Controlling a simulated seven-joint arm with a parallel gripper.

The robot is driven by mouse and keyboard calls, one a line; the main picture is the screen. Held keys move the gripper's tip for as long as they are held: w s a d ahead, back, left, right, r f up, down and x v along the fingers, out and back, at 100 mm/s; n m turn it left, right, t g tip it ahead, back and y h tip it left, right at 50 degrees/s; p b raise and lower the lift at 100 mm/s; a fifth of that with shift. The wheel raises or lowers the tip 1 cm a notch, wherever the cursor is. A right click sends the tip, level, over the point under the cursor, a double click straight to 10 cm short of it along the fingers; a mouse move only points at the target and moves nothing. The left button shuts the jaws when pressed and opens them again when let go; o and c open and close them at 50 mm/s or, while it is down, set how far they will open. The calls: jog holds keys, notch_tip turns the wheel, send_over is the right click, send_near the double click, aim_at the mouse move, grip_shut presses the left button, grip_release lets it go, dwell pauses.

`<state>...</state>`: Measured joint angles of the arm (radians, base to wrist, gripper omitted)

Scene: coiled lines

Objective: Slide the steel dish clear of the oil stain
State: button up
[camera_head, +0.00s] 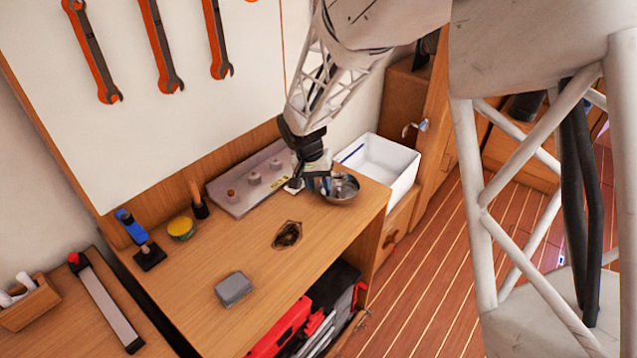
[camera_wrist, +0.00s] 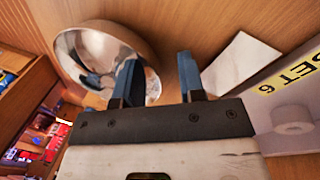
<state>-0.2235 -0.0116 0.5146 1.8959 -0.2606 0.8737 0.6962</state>
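The steel dish (camera_head: 345,191) is a shiny round bowl near the right end of the wooden bench, apart from the stain. The dark oil stain (camera_head: 287,235) lies bare near the middle of the bench. My gripper (camera_head: 322,190) is low at the dish's left side. In the wrist view, the two blue fingers of my gripper (camera_wrist: 158,78) stand apart, with the dish (camera_wrist: 88,50) on the left. The left finger overlaps the dish's rim in the picture, and the right finger is outside it. I cannot tell whether either finger touches the dish.
A grey panel with knobs (camera_head: 240,184) lies along the wall, left of my gripper. A white bin (camera_head: 398,170) stands just beyond the bench's right end. A grey block (camera_head: 233,289), a yellow tin (camera_head: 181,228) and a blue-handled tool (camera_head: 133,226) are farther left. The front right bench top is clear.

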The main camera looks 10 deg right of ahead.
jog(key=shift+r, duration=0.15)
jog(key=v, duration=0.7)
jog(key=shift+r, duration=0.25)
jog(key=shift+r, duration=0.1)
jog(key=s+d+r+n+t, duration=0.1)
jog(key=s+d+r, duration=0.25)
jog(key=s, duration=0.25)
jog(key=s+d+r+y, duration=0.1)
jog(key=s+d+r, duration=0.1)
jog(key=s+r, duration=0.25)
jog(key=s+d+r+n+t, duration=0.1)
jog(key=s+d+r, duration=0.2)
jog(key=s, duration=0.3)
jog(key=s+d, duration=0.2)
jog(key=s, duration=0.6)
jog(key=s+d+r+n+t+y, duration=0.1)
jog(key=s+d, duration=0.1)
jog(key=s, duration=0.7)
jog(key=shift+s+r, duration=0.3)
jog(key=shift+s, duration=0.05)
